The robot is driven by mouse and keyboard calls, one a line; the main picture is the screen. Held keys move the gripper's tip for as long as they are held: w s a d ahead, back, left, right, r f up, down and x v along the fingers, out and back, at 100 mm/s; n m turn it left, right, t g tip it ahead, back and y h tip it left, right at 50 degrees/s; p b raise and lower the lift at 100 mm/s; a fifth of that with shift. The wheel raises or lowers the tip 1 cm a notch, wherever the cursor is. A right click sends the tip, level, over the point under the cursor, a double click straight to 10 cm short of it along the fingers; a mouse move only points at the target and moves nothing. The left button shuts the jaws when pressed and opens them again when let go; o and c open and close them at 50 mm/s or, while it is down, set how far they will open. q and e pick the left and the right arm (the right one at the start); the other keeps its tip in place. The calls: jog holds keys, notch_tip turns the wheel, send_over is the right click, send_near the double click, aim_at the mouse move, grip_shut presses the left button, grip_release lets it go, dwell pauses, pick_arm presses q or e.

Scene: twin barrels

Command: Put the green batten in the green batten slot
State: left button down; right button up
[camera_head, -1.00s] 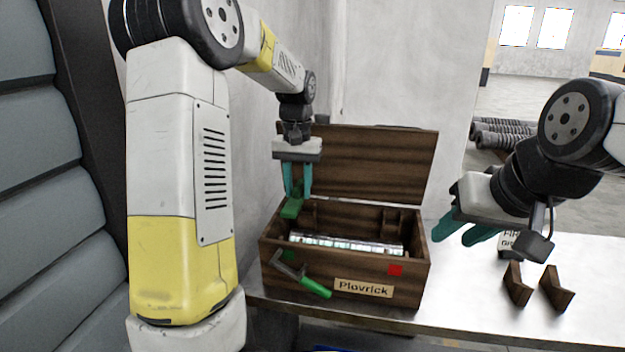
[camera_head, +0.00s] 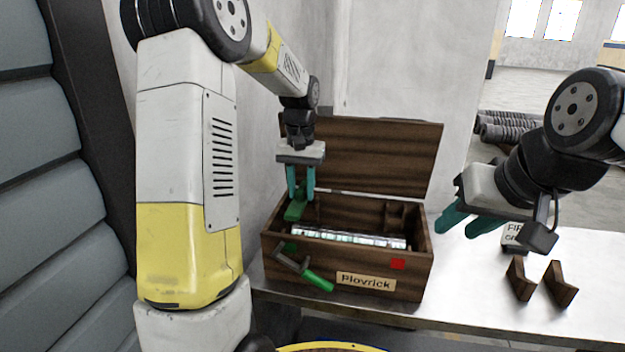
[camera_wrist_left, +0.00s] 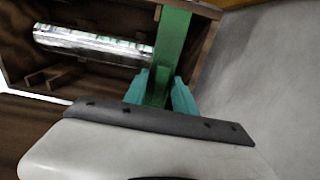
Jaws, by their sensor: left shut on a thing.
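The green batten (camera_head: 295,209) is in my left gripper (camera_head: 300,192), whose teal fingers are shut on it. It hangs at the left end of the open wooden box (camera_head: 345,262). In the left wrist view the green batten (camera_wrist_left: 172,55) runs up from between the fingers (camera_wrist_left: 160,92), near the box's end wall. I cannot tell the batten slot apart clearly. My right gripper (camera_head: 468,222) is off to the right of the box, its two teal fingers apart and empty.
A shiny metal cylinder (camera_head: 350,238) lies in the box. The lid (camera_head: 385,155) stands open behind. Two brown brackets (camera_head: 520,280) stand on the bench (camera_head: 470,290) at right.

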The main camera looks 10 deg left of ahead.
aim_at(302, 224)
pick_arm(q)
jog(key=shift+f, duration=1.35)
jog(key=shift+f, duration=2.45)
jog(key=c, duration=0.9)
grip_release()
jog(key=shift+c, duration=0.2)
jog(key=shift+r, duration=3.95)
jog(key=shift+r, duration=0.1)
jog(key=s+d+r+t+h, duration=0.1)
jog(key=s+r+t, duration=0.2)
jog(key=s, duration=0.9)
jog(key=s+d+r+t+h, duration=0.1)
jog(key=s+r+t, duration=0.2)
jog(key=s+r, duration=0.4)
jog(key=s, duration=0.5)
